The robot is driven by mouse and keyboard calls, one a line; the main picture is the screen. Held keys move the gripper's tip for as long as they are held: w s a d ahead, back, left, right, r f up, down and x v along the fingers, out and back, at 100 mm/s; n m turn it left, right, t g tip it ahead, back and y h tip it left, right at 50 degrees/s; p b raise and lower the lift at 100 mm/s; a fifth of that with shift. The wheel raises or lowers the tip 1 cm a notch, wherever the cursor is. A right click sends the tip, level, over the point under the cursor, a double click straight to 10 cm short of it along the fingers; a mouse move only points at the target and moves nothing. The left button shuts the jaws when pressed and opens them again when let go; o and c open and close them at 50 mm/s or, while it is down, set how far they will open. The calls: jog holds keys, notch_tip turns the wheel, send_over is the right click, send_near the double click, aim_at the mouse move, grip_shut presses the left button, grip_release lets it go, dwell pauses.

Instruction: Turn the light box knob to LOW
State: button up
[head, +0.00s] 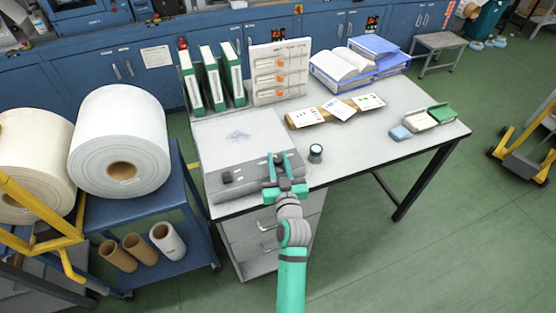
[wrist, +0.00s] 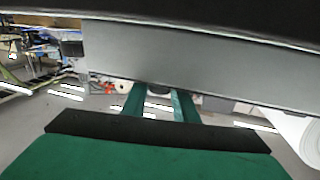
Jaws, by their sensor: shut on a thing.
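The light box (head: 235,138) is a grey box with a pale top, on the left part of the white table. A small black switch (head: 227,177) sits on the left of its sloped front panel. My gripper (head: 280,160) is at the right end of that panel, shut on the knob, which its fingers mostly hide. In the wrist view the two green fingers (wrist: 158,100) reach up to the grey panel (wrist: 180,55), with a small dark bit of the knob (wrist: 158,92) between them. The knob's pointer and the LOW mark cannot be made out.
A small dark round object with a pale top (head: 316,152) stands just right of my gripper. Green-and-white binders (head: 211,78) and a panel with orange knobs (head: 280,72) stand behind the light box. A blue cart with a white roll (head: 120,140) is close on the left.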

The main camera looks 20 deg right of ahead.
jog(key=shift+n+y, duration=0.9)
jog(key=shift+y, duration=0.7)
jog(key=n+y, duration=0.2)
jog(key=y, duration=0.1)
jog(key=n+y, duration=0.1)
jog(key=y, duration=0.1)
jog(key=shift+d+n+g+y, duration=0.15)
jog(key=shift+n+g+y, duration=1.25)
jog(key=shift+n+y, duration=0.5)
jog(key=shift+y, duration=0.6)
jog(key=shift+f+y, duration=0.1)
jog(key=shift+y, duration=0.2)
jog(key=o, duration=1.1)
jog(key=shift+c, duration=0.2)
